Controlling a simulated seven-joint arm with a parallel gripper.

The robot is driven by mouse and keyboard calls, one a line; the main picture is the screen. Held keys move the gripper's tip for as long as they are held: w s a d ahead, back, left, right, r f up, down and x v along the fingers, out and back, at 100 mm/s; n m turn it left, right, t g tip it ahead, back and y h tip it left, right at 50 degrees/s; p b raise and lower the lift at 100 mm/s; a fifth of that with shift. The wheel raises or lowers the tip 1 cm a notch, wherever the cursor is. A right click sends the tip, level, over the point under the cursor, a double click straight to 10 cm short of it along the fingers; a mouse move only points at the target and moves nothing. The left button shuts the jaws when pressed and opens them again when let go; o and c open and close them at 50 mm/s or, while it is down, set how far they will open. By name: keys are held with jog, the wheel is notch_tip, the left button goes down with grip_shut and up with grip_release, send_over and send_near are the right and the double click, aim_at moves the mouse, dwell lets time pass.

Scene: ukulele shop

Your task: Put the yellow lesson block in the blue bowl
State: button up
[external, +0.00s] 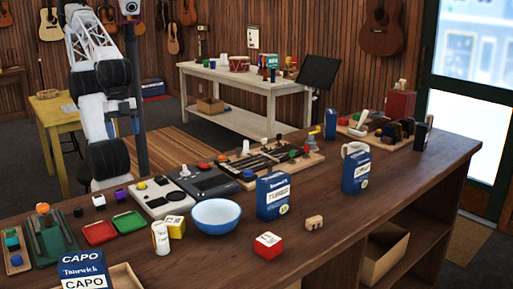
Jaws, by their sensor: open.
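The yellow lesson block (177,229), a small cube with a pale printed label, sits on the dark wooden counter. It is just left of the blue bowl (217,218) and right behind a small white can (160,238). The bowl stands upright, blue outside and pale inside; its visible inside looks empty. My arm rises at the left behind the counter and reaches the top edge of the external view. I cannot make out my gripper's fingers in this view.
A red labelled cube (268,245), a blue box (273,195) and a small wooden block (314,222) stand right of the bowl. Red (100,232) and green (129,223) trays lie left. A grey device (160,197) lies behind the yellow block. The front counter near the red cube has free room.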

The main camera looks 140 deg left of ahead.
jog(key=shift+s+a+f+m+g+y, duration=0.1)
jog(key=shift+s+a+m+g+y, duration=0.2)
jog(key=shift+s, duration=0.25)
jog(key=shift+s+a+f+m+g+y, duration=0.1)
jog(key=shift+s+a+m, duration=0.1)
jog(key=shift+s+a, duration=0.25)
jog(key=shift+o, duration=0.5)
jog(key=shift+d, duration=0.1)
jog(key=shift+w+r, duration=0.1)
